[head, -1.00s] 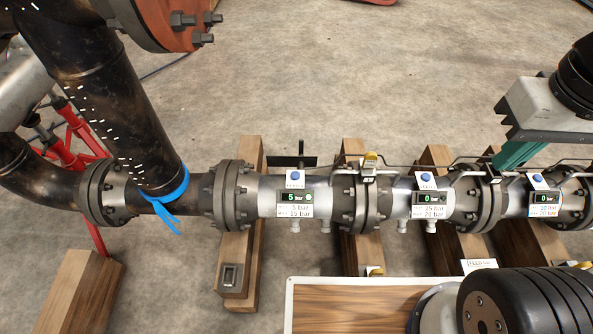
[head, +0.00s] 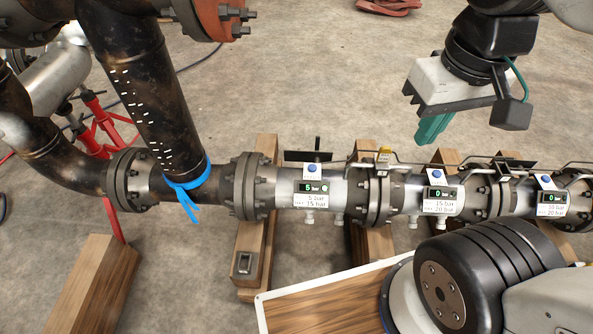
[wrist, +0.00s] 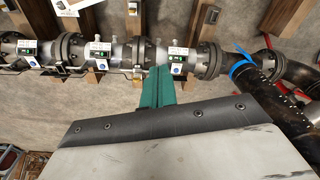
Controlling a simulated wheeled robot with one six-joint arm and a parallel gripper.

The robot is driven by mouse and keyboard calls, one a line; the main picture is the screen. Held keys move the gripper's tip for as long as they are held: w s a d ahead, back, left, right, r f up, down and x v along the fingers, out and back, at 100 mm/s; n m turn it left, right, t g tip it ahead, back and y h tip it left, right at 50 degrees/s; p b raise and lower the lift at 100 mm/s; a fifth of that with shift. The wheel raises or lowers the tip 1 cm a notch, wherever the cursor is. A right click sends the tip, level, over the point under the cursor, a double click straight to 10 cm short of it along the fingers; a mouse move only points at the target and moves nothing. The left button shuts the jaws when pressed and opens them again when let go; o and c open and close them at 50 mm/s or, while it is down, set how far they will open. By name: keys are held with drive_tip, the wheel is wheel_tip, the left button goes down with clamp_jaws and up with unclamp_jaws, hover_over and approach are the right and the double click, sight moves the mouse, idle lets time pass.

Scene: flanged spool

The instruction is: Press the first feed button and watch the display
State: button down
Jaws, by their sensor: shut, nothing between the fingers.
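Three pipe sections in a row each carry a blue button above a small display. The middle display (head: 440,193) and right display (head: 552,198) read 0. My gripper (head: 428,138) is shut and empty, raised behind the pipe row near the middle section and apart from the buttons. In the wrist view, the teal fingers (wrist: 159,72) appear just left of the first button (wrist: 176,69); nothing shows them touching it.
A thin conduit and a yellow-tagged fitting (head: 384,155) run along the pipe tops. A large dark pipe with a blue strap (head: 188,185) rises at left. Wooden beams (head: 255,240) support the row. Open concrete floor lies behind.

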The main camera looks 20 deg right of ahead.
drive_tip(key=m+t+y, duration=0.4)
drive_tip(key=m+t, duration=0.3)
drive_tip(key=m, duration=1.5)
hover_over(315, 168)
wheel_tip(315, 168, down, 39)
drive_tip(key=shift+s+a+f, duration=0.1)
drive_tip(key=shift+f, duration=4.4)
drive_tip(key=shift+f, duration=0.1)
